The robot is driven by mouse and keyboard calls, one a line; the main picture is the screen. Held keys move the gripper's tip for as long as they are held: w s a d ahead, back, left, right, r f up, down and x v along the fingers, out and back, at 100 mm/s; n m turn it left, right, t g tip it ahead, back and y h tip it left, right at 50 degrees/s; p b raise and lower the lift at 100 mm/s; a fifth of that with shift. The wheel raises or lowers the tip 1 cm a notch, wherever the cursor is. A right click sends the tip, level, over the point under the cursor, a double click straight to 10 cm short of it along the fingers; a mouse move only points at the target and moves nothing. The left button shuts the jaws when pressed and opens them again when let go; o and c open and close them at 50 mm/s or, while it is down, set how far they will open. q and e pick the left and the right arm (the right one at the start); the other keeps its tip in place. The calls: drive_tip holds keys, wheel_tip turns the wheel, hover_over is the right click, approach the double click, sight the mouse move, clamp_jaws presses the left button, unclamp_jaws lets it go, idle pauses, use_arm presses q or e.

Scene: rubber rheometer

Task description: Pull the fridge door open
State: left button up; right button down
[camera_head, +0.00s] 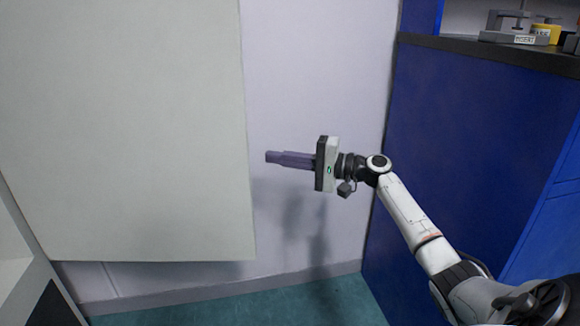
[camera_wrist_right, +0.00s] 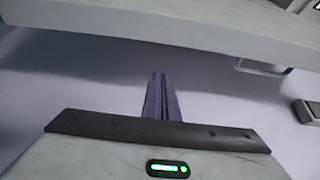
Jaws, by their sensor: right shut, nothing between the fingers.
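A large pale grey panel (camera_head: 130,120), which looks like the fridge door, fills the left of the head view and stands out in front of the wall. A pale body with an opening, likely the fridge (camera_head: 22,255), shows at the lower left. My right gripper (camera_head: 268,157) is just right of the panel's free edge, its fingers pointing left towards it with a small visible gap. In the right wrist view the gripper fingers (camera_wrist_right: 160,78) are together and empty, and the panel's edge (camera_wrist_right: 160,27) crosses above them. No handle is clear. My left gripper is out of view.
A tall blue cabinet (camera_head: 450,150) stands at the right, with a dark worktop (camera_head: 480,48) carrying small instruments (camera_head: 515,38). A pale wall (camera_head: 320,70) is behind my gripper. The green floor (camera_head: 320,303) is clear below.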

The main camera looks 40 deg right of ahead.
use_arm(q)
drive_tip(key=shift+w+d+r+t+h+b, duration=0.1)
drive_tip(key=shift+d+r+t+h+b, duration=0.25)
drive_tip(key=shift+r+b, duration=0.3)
use_arm(e)
drive_tip(key=a, duration=0.2)
drive_tip(key=w+a, duration=0.1)
drive_tip(key=a, duration=0.2)
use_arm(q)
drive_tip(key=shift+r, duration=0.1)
